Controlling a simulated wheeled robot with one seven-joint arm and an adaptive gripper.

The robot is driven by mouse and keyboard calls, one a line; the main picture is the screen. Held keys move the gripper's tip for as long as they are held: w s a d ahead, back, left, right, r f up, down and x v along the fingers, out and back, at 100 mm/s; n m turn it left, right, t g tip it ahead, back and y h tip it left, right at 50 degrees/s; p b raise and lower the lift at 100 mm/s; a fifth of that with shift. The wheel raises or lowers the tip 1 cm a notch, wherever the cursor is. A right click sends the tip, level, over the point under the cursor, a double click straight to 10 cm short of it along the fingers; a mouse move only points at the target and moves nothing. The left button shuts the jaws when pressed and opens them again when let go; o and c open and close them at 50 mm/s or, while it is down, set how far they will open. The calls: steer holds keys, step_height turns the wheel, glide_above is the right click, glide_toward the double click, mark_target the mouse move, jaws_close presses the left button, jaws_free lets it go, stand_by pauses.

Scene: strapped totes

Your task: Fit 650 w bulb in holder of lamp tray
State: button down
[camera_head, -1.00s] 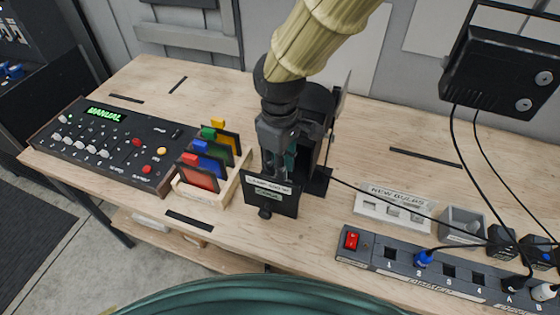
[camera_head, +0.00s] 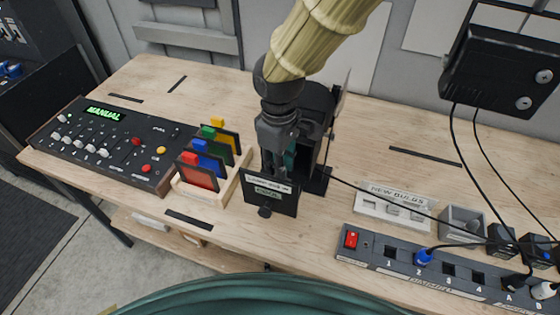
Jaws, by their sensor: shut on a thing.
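My gripper (camera_head: 279,160) points down into the black lamp housing (camera_head: 317,105) at the middle of the bench. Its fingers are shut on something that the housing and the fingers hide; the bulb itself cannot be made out. The lamp tray (camera_head: 270,194), a black front panel with a pale label and a knob, stands out at the front of the housing, just below my fingers. The bulb holder is hidden behind this panel. The new bulbs block (camera_head: 378,197), a pale labelled rack with slots, lies on the bench to the right.
A rack of coloured gel frames (camera_head: 205,165) stands close to the left of the lamp. A control desk (camera_head: 105,140) reading MANUAL is further left. A dimmer strip (camera_head: 440,275) with plugs and a grey box (camera_head: 463,222) are at right. A second lamp (camera_head: 503,72) hangs upper right. A cable runs rightward.

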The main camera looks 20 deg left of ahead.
steer(key=shift+f+b, duration=0.35)
steer(key=shift+f, duration=0.6)
steer(key=c, duration=1.2)
jaws_free()
steer(key=shift+c, duration=0.2)
step_height(320, 180, up, 12)
steer(key=shift+f, duration=0.15)
